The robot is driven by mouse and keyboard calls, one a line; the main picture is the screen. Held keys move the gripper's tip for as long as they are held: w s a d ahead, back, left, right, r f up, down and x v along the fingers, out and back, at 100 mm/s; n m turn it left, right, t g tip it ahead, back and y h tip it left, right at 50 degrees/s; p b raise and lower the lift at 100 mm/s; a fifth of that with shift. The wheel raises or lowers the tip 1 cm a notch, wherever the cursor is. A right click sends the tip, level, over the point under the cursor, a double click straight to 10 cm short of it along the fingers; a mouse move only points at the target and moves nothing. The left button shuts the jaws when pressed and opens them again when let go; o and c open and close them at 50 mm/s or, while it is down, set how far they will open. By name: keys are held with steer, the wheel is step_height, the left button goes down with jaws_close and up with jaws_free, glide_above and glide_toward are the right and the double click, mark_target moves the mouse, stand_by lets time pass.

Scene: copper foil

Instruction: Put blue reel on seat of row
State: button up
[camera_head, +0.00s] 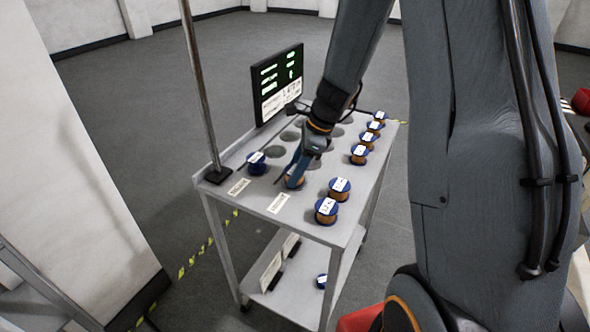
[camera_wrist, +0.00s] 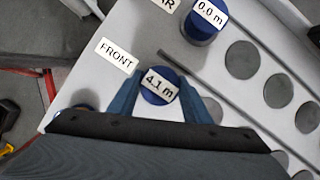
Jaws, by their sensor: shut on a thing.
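My gripper (camera_head: 296,176) reaches down over the cart top and is shut on a blue reel (camera_head: 293,183) with copper windings. In the wrist view my gripper's two blue fingers (camera_wrist: 162,92) stand on either side of that reel (camera_wrist: 158,84), whose label reads 4.1 m. It is upright beside the FRONT label (camera_wrist: 117,56). I cannot tell whether it touches the seat beneath it. A second blue reel (camera_head: 256,163) stands at the near end of the other row; its label reads 0.0 m in the wrist view (camera_wrist: 205,20). Round dark seats (camera_wrist: 242,60) continue along that row.
The grey cart (camera_head: 308,228) carries a screen (camera_head: 278,84) at its back and a pole (camera_head: 198,90) at its left corner. Two copper reels (camera_head: 326,211) stand at the right front, with several more (camera_head: 358,154) along the right edge. Another reel (camera_head: 321,281) lies on the lower shelf.

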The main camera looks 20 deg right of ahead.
steer(key=shift+f, duration=0.2)
steer(key=o, duration=1.1)
steer(key=shift+r, duration=0.1)
steer(key=b+v, duration=0.2)
steer(key=v, duration=0.9)
steer(key=s+a+f+n+h, duration=0.1)
steer(key=s+n, duration=0.4)
steer(key=n, duration=0.1)
steer(key=s+a+f+n+h, duration=0.1)
steer(key=s+f+n, duration=0.1)
steer(key=s+n, duration=0.4)
steer(key=s+a+f+n+h, duration=0.2)
steer(key=s+n, duration=0.3)
steer(key=n, duration=0.3)
steer(key=shift+s+f+g, duration=0.2)
steer(key=shift+s+g, duration=0.1)
steer(key=shift+s, duration=0.1)
steer(key=shift+s+f+n, duration=0.2)
steer(key=shift+s+n, duration=0.25)
steer(key=shift+n, duration=0.45)
